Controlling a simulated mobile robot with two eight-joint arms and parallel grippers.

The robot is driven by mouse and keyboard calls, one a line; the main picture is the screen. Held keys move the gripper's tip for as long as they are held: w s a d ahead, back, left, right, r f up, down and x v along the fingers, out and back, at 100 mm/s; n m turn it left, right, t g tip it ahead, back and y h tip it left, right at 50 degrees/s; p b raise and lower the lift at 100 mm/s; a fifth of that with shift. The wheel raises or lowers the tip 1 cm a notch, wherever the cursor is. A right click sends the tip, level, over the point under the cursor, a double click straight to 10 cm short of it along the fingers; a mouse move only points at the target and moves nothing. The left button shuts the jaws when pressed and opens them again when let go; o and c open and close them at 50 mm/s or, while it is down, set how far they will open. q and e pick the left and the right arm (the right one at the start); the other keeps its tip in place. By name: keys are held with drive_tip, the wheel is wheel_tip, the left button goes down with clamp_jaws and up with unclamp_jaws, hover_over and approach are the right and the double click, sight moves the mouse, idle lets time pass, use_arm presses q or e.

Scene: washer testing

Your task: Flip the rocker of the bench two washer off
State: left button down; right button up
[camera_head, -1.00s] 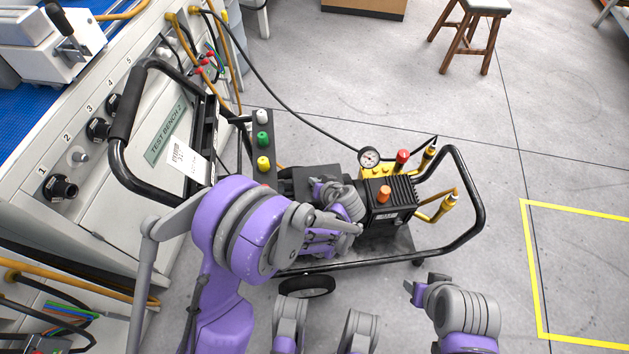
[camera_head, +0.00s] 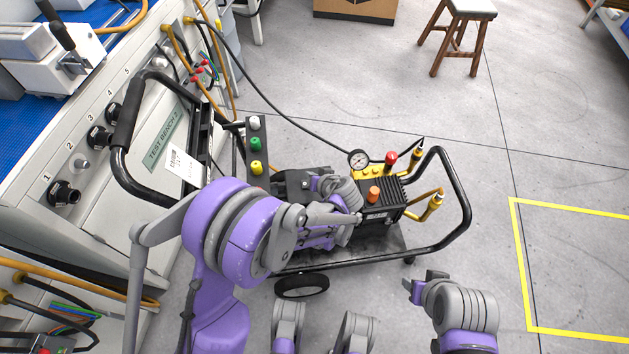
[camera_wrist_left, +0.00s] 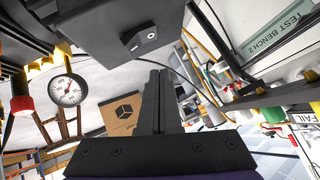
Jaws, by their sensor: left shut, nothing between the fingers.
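The bench two washer (camera_head: 380,212) is a black motor and pump unit with a yellow top on a black-framed cart beside the bench marked TEST BENCH 2 (camera_head: 166,137). My left gripper (camera_head: 357,218) is at the near side of the unit. In the left wrist view its dark fingers (camera_wrist_left: 158,80) are shut and empty. Just beyond them is a dark box with a small rocker (camera_wrist_left: 143,38) bearing white marks; I cannot tell its position or any contact. In the head view my arm hides the rocker. My right gripper (camera_head: 411,289) is apart, at lower right over the floor; its jaw state is unclear.
A pressure gauge (camera_head: 358,159), a red knob (camera_head: 391,158) and an orange cap (camera_head: 374,194) stand up from the unit. The cart handle (camera_head: 127,125) rises at left, and a black hose runs behind. Floor at right is clear.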

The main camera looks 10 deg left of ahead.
use_arm(q)
drive_tip(key=a+p+v, duration=0.1)
drive_tip(key=v, duration=0.7)
drive_tip(key=shift+s+r+p, duration=0.3)
drive_tip(key=shift+s+r, duration=0.15)
drive_tip(key=shift+s, duration=0.15)
use_arm(e)
wheel_tip(320, 180, up, 2)
drive_tip(key=shift+s+a+r, duration=0.1)
drive_tip(key=shift+a+r, duration=0.05)
drive_tip(key=shift+r, duration=0.05)
use_arm(q)
drive_tip(key=shift+a, duration=0.2)
drive_tip(key=s+a+r+m+g+h, duration=0.1)
drive_tip(key=s+a+r+g+h, duration=0.2)
drive_tip(key=s+a+r, duration=0.45)
drive_tip(key=s+a+m+h, duration=0.1)
drive_tip(key=s+a+h, duration=0.15)
drive_tip(key=s, duration=1.35)
wheel_tip(320, 180, up, 21)
drive_tip(key=w+p, duration=0.1)
drive_tip(key=p, duration=1.7)
drive_tip(key=shift+w+d+t, duration=0.3)
drive_tip(key=shift+w, duration=0.05)
use_arm(e)
wheel_tip(320, 180, up, 20)
drive_tip(key=w+t, duration=0.1)
drive_tip(key=w, duration=0.1)
drive_tip(key=shift+r, duration=0.2)
